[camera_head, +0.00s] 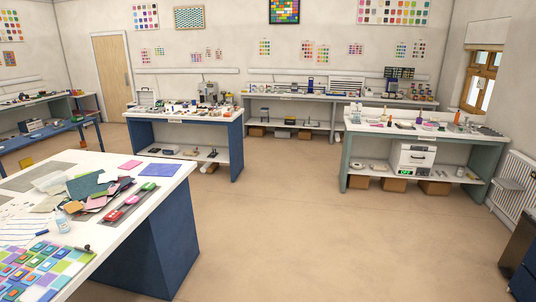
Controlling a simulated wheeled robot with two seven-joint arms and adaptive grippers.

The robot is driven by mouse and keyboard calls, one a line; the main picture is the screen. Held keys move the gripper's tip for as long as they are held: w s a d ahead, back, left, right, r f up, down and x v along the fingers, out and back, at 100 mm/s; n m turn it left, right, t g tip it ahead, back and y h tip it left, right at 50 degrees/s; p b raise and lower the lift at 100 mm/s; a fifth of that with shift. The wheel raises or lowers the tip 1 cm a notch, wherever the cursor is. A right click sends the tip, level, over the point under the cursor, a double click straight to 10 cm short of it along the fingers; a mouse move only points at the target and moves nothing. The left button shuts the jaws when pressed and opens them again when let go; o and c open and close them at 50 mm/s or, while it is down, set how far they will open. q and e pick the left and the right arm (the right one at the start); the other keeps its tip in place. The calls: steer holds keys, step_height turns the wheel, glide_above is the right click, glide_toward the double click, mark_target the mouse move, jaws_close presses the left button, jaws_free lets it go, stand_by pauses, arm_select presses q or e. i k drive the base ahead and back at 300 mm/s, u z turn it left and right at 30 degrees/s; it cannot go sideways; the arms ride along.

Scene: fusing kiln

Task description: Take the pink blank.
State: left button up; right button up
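A flat pink square (131,164) lies on the white-topped near table at the left, close to its far edge and apart from the pile of sheets. A small pink-red piece (131,200) sits between a red piece (114,215) and a green piece (148,186) on a grey strip along the table's right side. I cannot tell which of these pink things is the blank. Neither of my grippers is in view.
The near table (180,172) also holds a blue sheet (160,170), a pile of coloured sheets (88,187), a small bottle (62,222) and a coloured tile panel (35,275). Benches stand along the back and right. The tan floor (300,230) between is clear.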

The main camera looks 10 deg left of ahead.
mark_target(132, 199)
steer(key=i, duration=2.15)
steer(key=u, duration=2.45)
